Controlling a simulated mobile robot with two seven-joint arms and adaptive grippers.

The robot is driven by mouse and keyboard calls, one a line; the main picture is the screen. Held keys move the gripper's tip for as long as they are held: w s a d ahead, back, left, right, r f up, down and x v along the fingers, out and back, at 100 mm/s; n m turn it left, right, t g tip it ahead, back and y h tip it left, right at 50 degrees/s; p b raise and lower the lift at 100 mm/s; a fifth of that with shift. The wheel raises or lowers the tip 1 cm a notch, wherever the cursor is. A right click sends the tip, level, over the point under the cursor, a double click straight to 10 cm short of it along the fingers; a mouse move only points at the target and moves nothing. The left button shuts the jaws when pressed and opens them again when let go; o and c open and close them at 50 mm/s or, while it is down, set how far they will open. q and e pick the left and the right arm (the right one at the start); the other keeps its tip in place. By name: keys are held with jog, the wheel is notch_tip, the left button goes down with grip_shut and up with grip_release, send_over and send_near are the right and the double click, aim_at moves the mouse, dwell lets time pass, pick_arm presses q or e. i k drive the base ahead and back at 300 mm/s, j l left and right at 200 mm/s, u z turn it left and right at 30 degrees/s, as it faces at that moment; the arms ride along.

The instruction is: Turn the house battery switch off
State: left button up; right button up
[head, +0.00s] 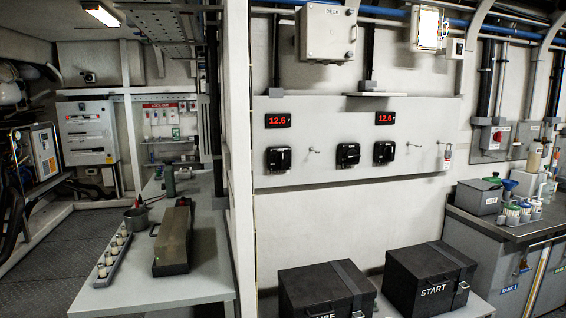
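Three black rotary switches are mounted on a grey wall panel (330,184): a left switch (279,159), a middle switch (348,154) and a right switch (384,152). Their labels and knob positions are too small to read, so I cannot tell by label which is the house switch. A red display (278,121) reading 12.6 is above the left switch, and a second display (384,118) reading 12.6 is above the right switch. A black battery box (312,284), lettering partly cut off and ending in "SE", stands below. Neither gripper is in view.
A black START battery box (414,284) stands to the right. A grey bench (205,255) holding a long block is at left. A counter (510,229) with a grey bin and bottles is at right. A padlock-like tag (447,156) hangs at the panel's right end.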

aim_at(281, 159)
jog(key=i+l, duration=0.95)
